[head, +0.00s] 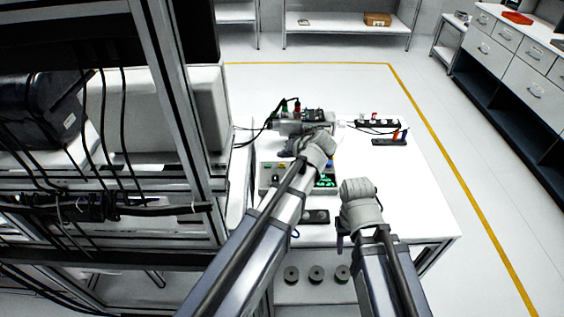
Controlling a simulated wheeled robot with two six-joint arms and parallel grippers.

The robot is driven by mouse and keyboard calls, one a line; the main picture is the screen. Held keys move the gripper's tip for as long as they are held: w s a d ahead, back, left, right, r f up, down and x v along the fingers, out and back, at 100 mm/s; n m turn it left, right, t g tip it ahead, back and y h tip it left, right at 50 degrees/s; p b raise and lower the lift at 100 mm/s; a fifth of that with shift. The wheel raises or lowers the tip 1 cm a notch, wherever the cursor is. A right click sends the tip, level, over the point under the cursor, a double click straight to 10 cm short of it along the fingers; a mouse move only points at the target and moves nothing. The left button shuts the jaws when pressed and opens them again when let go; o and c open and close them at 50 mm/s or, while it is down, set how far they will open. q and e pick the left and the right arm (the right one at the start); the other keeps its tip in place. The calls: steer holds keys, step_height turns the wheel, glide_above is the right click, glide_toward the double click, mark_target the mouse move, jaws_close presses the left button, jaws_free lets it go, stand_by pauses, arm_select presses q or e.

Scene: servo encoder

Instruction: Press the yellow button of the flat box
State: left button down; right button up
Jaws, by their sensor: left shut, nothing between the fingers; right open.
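A flat grey box (266,180) with small buttons and a lit green display (326,181) lies on the white table. My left arm crosses over its middle and hides part of it. My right gripper (341,240) is open and empty, near the table's front edge, right of and nearer than the box.
Behind the box stands a grey device (290,127) with cables. A power strip (378,123) and a dark block with an orange part (391,140) lie at the back right. A small black object (315,216) lies in front of the box. A metal rack (180,100) stands close on the left.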

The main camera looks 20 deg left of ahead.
arm_select(q)
step_height(320, 180, up, 3)
steer(key=shift+r+p, duration=0.1)
steer(key=shift+p, duration=1.1)
arm_select(e)
step_height(320, 180, up, 3)
steer(key=shift+r, duration=0.1)
